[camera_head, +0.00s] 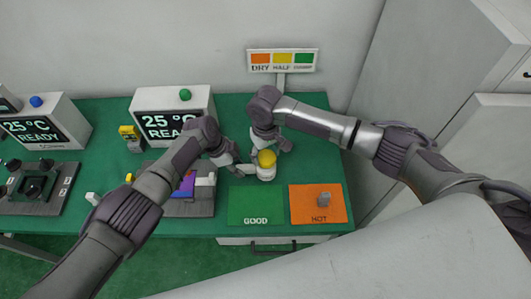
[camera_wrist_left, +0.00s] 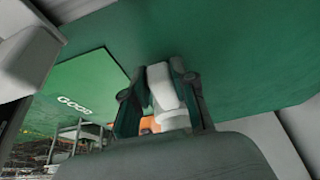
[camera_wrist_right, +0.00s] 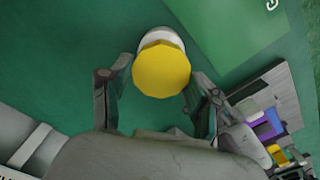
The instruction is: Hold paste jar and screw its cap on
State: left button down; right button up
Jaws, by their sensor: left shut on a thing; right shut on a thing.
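The paste jar (camera_head: 267,175) is white and stands upright on the green table, behind the green GOOD mat. A yellow cap (camera_head: 267,158) sits on its top; the cap also shows from above in the right wrist view (camera_wrist_right: 161,70). The threads are hidden.
A DRY sign (camera_head: 261,57) stands behind.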

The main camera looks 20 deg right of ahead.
aim_at(265, 156)
jog(key=shift+f, duration=1.15)
jog(key=o, duration=0.8)
notch_tip(265, 156, up, 12)
jog(key=shift+o, duration=0.2)
dwell(0.6)
